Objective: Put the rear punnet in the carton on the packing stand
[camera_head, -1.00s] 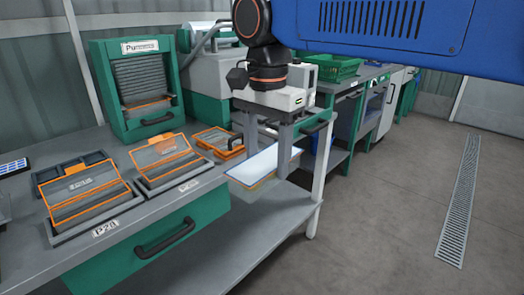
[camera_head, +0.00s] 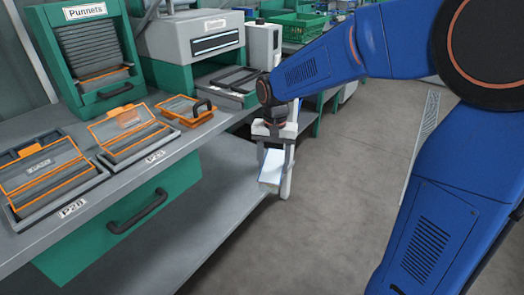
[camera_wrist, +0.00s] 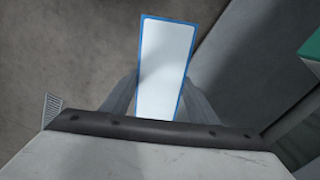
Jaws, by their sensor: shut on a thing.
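My gripper (camera_head: 275,160) is shut on a white, flat, blue-edged piece (camera_head: 270,174), held low beside the bench's right end, over the grey lower shelf and floor. In the wrist view the piece (camera_wrist: 167,65) lies lengthwise between the fingers, its near end hidden by the gripper body. I cannot tell whether this piece is the punnet. A green rack labelled "Punnets" (camera_head: 85,62) stands at the back left of the bench. I cannot make out a carton or packing stand with certainty.
Orange-edged trays (camera_head: 45,165) and (camera_head: 130,135) and a small orange-edged case with a handle (camera_head: 185,108) sit on the grey bench. A grey-green machine (camera_head: 195,45) and a green crate (camera_head: 291,25) stand behind. The floor (camera_head: 330,230) to the right is clear.

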